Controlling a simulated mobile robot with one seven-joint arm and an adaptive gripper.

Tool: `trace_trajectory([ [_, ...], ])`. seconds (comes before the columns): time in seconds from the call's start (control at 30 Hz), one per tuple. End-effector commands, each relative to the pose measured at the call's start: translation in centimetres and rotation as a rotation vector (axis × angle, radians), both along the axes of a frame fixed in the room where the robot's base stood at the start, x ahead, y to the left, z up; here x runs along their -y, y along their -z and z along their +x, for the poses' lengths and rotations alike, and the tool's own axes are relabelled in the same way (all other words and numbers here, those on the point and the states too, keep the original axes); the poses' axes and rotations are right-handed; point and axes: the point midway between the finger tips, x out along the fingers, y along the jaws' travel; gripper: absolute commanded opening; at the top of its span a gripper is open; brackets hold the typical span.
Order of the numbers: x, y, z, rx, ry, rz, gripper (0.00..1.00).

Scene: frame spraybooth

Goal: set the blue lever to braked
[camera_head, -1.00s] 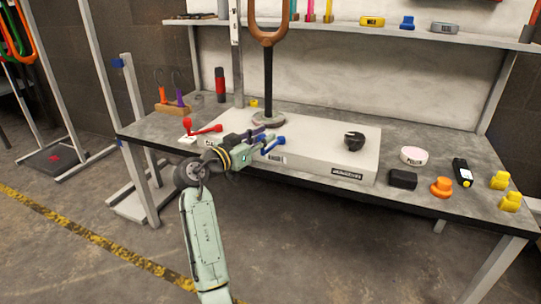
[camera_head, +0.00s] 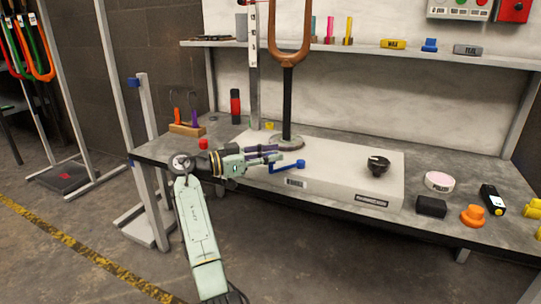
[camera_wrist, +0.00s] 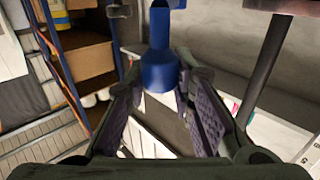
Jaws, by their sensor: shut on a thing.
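The blue lever (camera_head: 288,166) is on the front left part of a pale grey panel box (camera_head: 335,180) on the workbench. My gripper (camera_head: 279,153) reaches in from the left and is shut on the blue lever. In the wrist view the lever's blue knob (camera_wrist: 160,72) shows at the top, between the two fingers of my gripper (camera_wrist: 160,95). The exact contact is hard to see. The label text near the lever is too small to read.
A red knob (camera_head: 203,143) shows just behind my wrist. A black post with a brown loop (camera_head: 287,105) stands behind the lever. A black dial (camera_head: 377,165) is on the box's right. A black block (camera_head: 431,207) and an orange knob (camera_head: 472,215) are farther right.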

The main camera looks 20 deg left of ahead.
Motion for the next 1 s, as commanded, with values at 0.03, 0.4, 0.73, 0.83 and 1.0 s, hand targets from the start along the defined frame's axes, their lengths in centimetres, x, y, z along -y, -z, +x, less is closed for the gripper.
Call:
trace_trajectory([
  [0.03,-0.03,0.22,0.09,-0.005,-0.002,-0.002,0.00],
  [0.4,-0.05,0.18,0.09,-0.004,-0.004,-0.002,0.32],
  [0.73,-0.04,0.04,0.04,-0.001,-0.003,-0.001,0.45],
  [0.83,-0.04,0.02,0.04,-0.001,-0.003,-0.001,0.45],
  [1.0,-0.72,-0.03,-0.49,0.000,-0.005,-0.001,0.45],
])
